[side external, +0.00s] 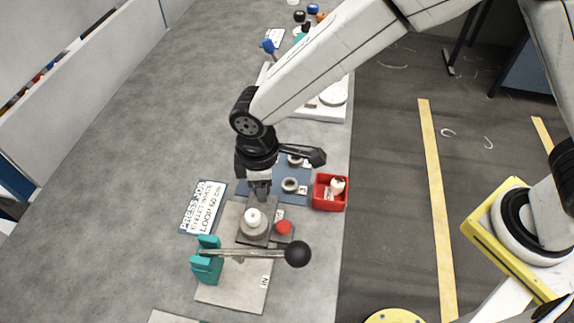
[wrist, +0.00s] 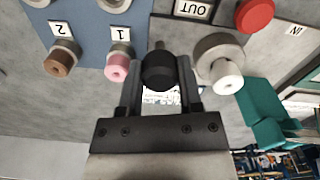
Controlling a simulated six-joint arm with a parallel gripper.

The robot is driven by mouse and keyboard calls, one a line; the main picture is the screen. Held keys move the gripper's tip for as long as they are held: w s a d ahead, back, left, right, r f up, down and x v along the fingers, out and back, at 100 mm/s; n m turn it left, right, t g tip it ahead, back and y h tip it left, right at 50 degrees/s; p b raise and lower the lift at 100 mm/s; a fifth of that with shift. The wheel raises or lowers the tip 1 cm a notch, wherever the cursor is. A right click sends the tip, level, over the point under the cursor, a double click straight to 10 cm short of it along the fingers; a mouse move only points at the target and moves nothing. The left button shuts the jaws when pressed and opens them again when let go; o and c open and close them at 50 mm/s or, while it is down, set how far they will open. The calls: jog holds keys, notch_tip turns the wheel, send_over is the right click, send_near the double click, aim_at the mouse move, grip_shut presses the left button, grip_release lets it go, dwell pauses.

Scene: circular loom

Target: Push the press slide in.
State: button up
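The press slide (side external: 250,240) is a grey block that carries a round grey disc with a white knob (side external: 253,216). It lies on the pale press base (side external: 230,296), at the end away from the IN label. In the wrist view the white knob (wrist: 227,76) is right of my fingers, near the OUT label (wrist: 195,8). My gripper (side external: 260,192) points down just behind the slide. In the wrist view my fingers (wrist: 158,85) stand against both sides of a black knob (wrist: 158,70), seemingly the slide's handle. In the side view this knob is hidden.
A teal bracket (side external: 206,262) holds a lever with a black ball (side external: 297,254) across the base. A red button (side external: 284,227) sits right of the slide. A blue board (wrist: 88,20) with pink and brown pegs and a red bin (side external: 330,204) are close by.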

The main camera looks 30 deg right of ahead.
grip_shut()
dwell(1.1)
